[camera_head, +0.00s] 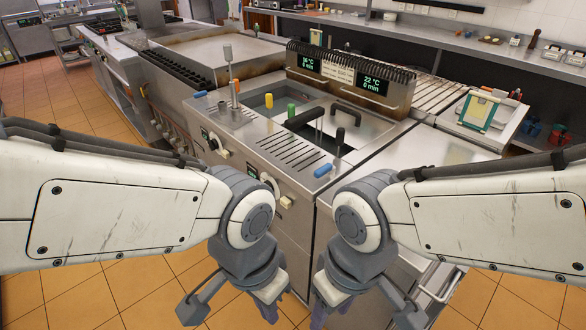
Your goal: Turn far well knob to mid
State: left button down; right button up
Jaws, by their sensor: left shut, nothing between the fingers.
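The steel fryer unit (300,181) stands in front of me with two wells on top. The far well knob (214,143) is on the front panel at the left, a dark dial with a pale block beside it. The near well knob (268,184) sits further right on the same panel. Their exact pointer settings are too small to read. My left gripper (269,312) is shut and empty, low in front of the unit, apart from both knobs. My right gripper (319,314) hangs beside it at the bottom edge; its jaw opening cannot be judged.
Two displays (308,63) on the unit's back read 16 °C and 22 °C, both 0 min. Basket handles (304,118) stick up over the wells. A steel counter (420,152) lies to the right. The tiled floor (110,290) at the left is clear.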

aim_at(214, 145)
jog(key=u, duration=0.65)
jog(key=i, duration=0.8)
jog(key=u, duration=0.75)
jog(key=i, duration=1.05)
jog(key=z, duration=0.05)
